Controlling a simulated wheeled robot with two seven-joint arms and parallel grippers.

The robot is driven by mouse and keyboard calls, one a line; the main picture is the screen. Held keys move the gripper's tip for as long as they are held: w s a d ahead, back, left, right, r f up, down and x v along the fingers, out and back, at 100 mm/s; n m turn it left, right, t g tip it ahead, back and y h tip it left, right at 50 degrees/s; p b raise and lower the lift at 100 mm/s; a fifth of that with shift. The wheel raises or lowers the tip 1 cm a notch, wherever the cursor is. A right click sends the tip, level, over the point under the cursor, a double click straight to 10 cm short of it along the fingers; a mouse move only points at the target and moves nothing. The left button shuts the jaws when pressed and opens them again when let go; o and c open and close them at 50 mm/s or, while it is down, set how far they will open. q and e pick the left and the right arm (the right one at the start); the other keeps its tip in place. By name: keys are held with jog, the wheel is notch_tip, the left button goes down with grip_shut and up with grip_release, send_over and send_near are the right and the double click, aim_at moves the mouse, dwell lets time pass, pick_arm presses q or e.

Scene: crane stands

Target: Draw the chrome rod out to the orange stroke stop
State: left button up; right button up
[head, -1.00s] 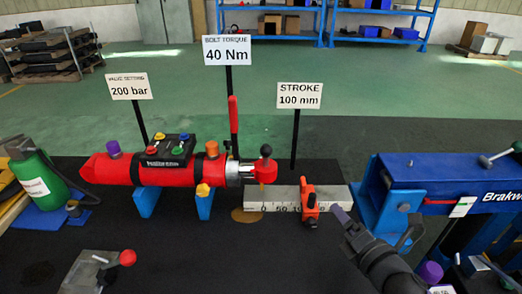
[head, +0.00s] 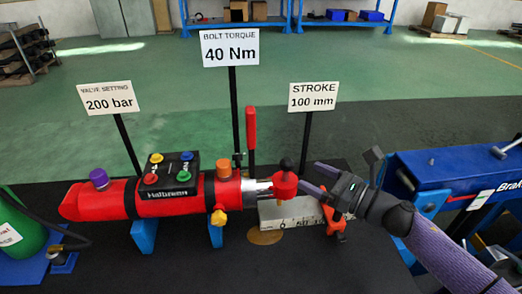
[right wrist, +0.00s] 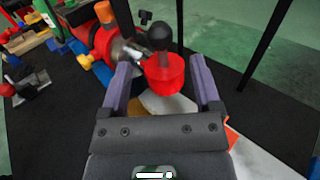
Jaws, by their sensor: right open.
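The red cylinder (head: 160,200) lies on blue supports. A short length of chrome rod (head: 259,186) shows at its right end, tipped by a red rod end (head: 285,186) with a black ball knob (head: 287,163). The orange stroke stop (head: 335,222) stands farther right on the pale scale (head: 285,213), partly hidden by my right gripper (head: 308,177). That gripper is open and empty, its fingertips close to the red rod end. In the right wrist view, the rod end (right wrist: 165,75) appears between the two spread purple fingers (right wrist: 161,66). Contact cannot be told. My left gripper is out of view.
Signs on black posts stand behind the cylinder: a stroke sign (head: 313,97), a torque sign (head: 230,48) and a valve sign (head: 108,98). A red lever (head: 250,135) rises near the rod. A blue machine (head: 440,175) stands at right, a green bottle (head: 18,222) at left.

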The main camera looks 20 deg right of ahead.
aim_at(281, 160)
jog(key=x, duration=0.8)
jog(key=shift+w+a, duration=0.1)
jog(key=shift+w, duration=0.05)
jog(key=shift+w+a, duration=0.2)
jog(key=shift+w, duration=0.1)
jog(key=shift+c, duration=0.6)
jog(key=c, duration=0.5)
grip_shut()
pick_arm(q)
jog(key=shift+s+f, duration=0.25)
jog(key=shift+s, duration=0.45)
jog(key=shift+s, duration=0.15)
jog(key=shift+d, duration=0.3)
